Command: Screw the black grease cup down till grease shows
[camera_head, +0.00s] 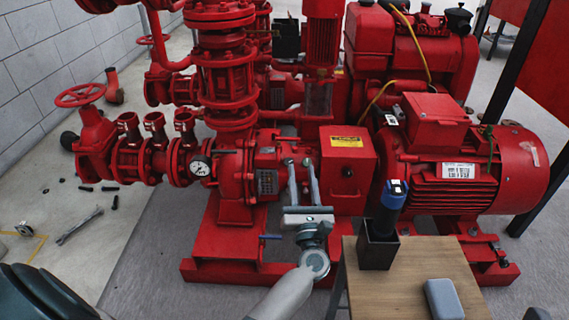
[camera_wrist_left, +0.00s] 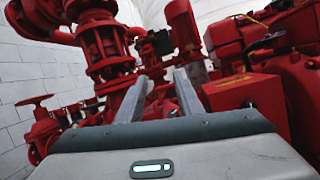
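My left gripper (camera_head: 299,163) reaches up in front of the red pump's bearing housing, between the pump casing (camera_head: 233,180) and a red box (camera_head: 347,150) with a yellow label. Its two long grey fingers are parallel and apart, and nothing shows gripped between them. The fingers (camera_wrist_left: 160,90) also stand apart in the left wrist view, with red pump parts behind them. I cannot make out the black grease cup for certain. A small black knob (camera_head: 347,172) sits on the front of the red box, right of the fingers. My right gripper is not in view.
A red motor (camera_head: 480,165) stands at the right. A wooden table (camera_head: 415,270) at the front right holds a black holder (camera_head: 377,250) with a dark blue cylinder (camera_head: 390,205) and a grey block (camera_head: 443,299). A pressure gauge (camera_head: 200,168) is left of the pump. Loose tools (camera_head: 80,225) lie on the floor.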

